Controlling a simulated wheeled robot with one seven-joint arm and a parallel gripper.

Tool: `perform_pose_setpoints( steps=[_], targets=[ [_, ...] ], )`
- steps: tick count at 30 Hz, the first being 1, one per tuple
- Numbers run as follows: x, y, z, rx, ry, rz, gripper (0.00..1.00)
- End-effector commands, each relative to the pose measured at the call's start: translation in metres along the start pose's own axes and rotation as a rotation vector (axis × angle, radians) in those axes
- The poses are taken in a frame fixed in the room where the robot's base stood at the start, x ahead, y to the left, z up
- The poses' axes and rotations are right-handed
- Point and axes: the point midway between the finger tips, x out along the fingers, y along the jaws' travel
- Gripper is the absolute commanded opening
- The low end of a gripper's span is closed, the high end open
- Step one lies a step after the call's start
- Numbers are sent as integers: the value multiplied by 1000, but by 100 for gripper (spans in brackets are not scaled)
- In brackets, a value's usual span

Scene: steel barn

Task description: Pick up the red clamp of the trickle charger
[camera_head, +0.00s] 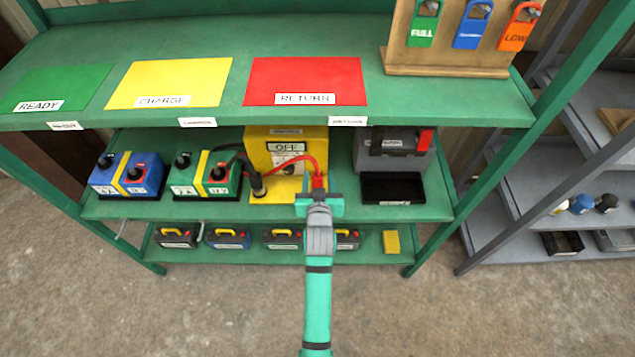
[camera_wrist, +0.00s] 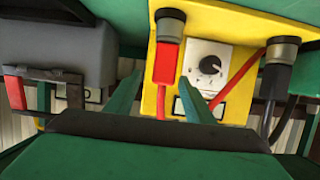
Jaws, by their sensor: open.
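The trickle charger is a yellow box (camera_head: 262,148) with an OFF sign on the middle shelf. It also shows in the wrist view (camera_wrist: 229,45), with its dial. Its red clamp (camera_head: 319,181) stands upright on the yellow base, with a red cable looping to the box. In the wrist view the red clamp (camera_wrist: 165,64) sits in a dark round holder. My gripper (camera_head: 319,199) is open, just in front of the red clamp. In the wrist view my gripper's fingers (camera_wrist: 160,97) spread to either side of the clamp's line, with nothing held. Whether they touch it I cannot tell.
The black clamp (camera_head: 257,186) stands left of the red one on the same base. A grey battery (camera_head: 392,146) and a black tray (camera_head: 392,187) are to the right. Green (camera_head: 203,175) and blue (camera_head: 128,175) batteries are to the left. The upper shelf (camera_head: 430,105) overhangs.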

Motion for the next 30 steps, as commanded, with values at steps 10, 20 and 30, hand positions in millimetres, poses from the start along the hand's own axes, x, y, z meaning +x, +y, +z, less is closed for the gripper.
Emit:
perform_pose_setpoints(
  steps=[10,20,30],
  targets=[
    [31,-3,6,1,0,0,48],
    [58,-4,7,1,0,1,48],
    [58,-4,7,1,1,1,10]
  ],
)
